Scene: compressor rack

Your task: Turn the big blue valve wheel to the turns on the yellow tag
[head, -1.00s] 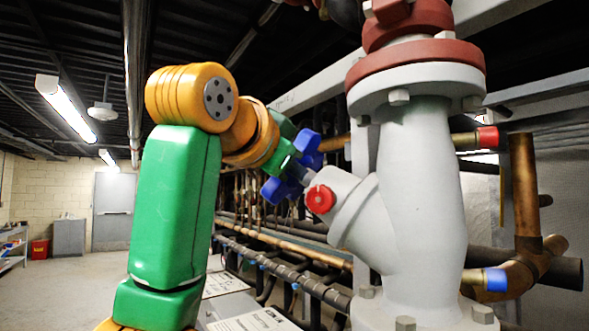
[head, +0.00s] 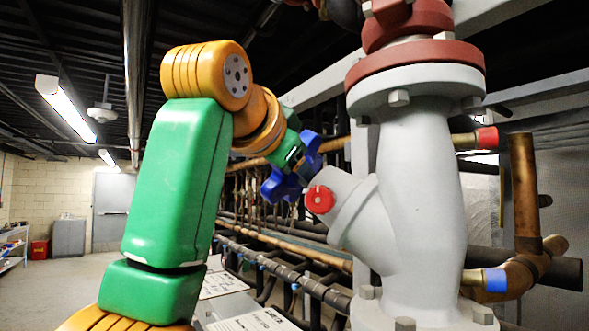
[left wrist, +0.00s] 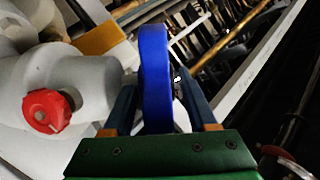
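The blue valve wheel (head: 277,186) is a lobed handwheel on a stem at the slanted side branch of the big grey valve body (head: 415,190). My left gripper (head: 296,166) is at the wheel and partly hides it. In the left wrist view the blue wheel (left wrist: 155,75) is edge-on between the two fingers of my left gripper (left wrist: 160,100), which look closed on its rim. A yellow-orange flat piece (left wrist: 98,39) shows there beside the grey body; no writing is legible on it. My right gripper is out of view.
A red cap (head: 320,199) sits on the valve branch close to the wheel. Copper pipes (head: 523,190) stand right of the body, and pipe rows run behind the wheel. White signs (head: 222,284) are low in front. Open floor (head: 70,285) lies to the left.

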